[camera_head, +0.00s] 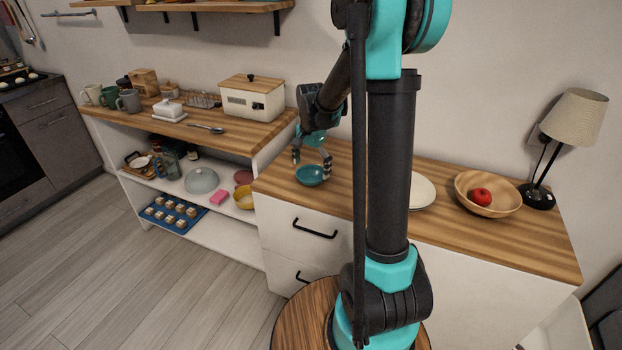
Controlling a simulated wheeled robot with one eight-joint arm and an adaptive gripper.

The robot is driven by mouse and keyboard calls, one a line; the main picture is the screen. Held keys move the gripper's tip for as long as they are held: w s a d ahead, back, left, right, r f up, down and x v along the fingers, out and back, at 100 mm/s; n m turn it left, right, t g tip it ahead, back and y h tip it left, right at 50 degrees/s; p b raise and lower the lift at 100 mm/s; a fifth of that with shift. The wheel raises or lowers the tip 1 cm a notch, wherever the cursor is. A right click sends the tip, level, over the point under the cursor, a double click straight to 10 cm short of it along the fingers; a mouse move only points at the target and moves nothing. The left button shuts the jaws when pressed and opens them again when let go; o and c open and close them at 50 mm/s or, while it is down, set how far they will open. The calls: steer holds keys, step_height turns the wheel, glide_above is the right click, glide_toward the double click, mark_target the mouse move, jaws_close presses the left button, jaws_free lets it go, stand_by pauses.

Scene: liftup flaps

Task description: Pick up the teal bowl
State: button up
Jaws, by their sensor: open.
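The teal bowl (310,177) sits upright on the wooden top of the white drawer cabinet, near its left front corner. My gripper (311,164) points down just above and around the bowl, with one finger to the left of it and the other to the right and behind it. The fingers are spread and the gripper looks empty. I cannot tell whether a finger touches the bowl.
A wooden bowl (487,194) with a red apple (481,197) and a lamp (552,150) stand at the right. A pale plate (423,192) is partly hidden behind my arm. The shelf unit at left holds a bread box (252,98) and a spoon (206,128).

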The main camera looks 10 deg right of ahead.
mark_target(311, 177)
steer(key=shift+f, duration=1.2)
steer(key=c, duration=1.1)
steer(key=shift+o, duration=0.2)
